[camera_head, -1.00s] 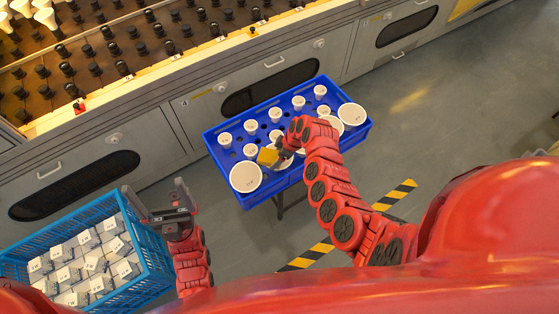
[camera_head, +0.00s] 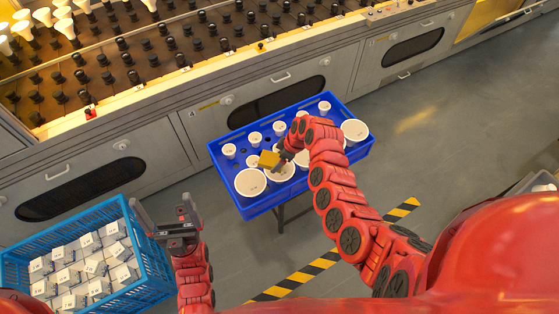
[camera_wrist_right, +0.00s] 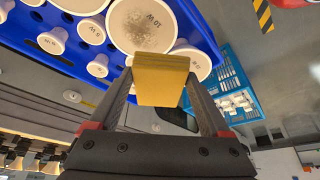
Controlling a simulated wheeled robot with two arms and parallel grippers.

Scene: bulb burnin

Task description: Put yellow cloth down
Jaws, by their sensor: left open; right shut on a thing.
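My right gripper (camera_wrist_right: 160,95) is shut on the yellow cloth (camera_wrist_right: 160,79), a folded pad held between its fingertips. In the head view the cloth (camera_head: 269,159) is over the front left part of the blue tray (camera_head: 252,213), near the large white bulbs. In the right wrist view the cloth's edge overlaps a large bulb marked 10 W (camera_wrist_right: 140,22), which has a dusty grey patch on its face. I cannot tell whether cloth and bulb touch. My left gripper (camera_head: 165,212) is open and empty, right of the blue crate.
The blue tray holds several small and large white bulbs. A blue crate (camera_head: 150,272) of small white boxes stands at lower left. Behind is a long grey bench (camera_head: 205,115) with rows of black sockets and some lit bulbs. Striped floor tape (camera_head: 305,274) lies in front.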

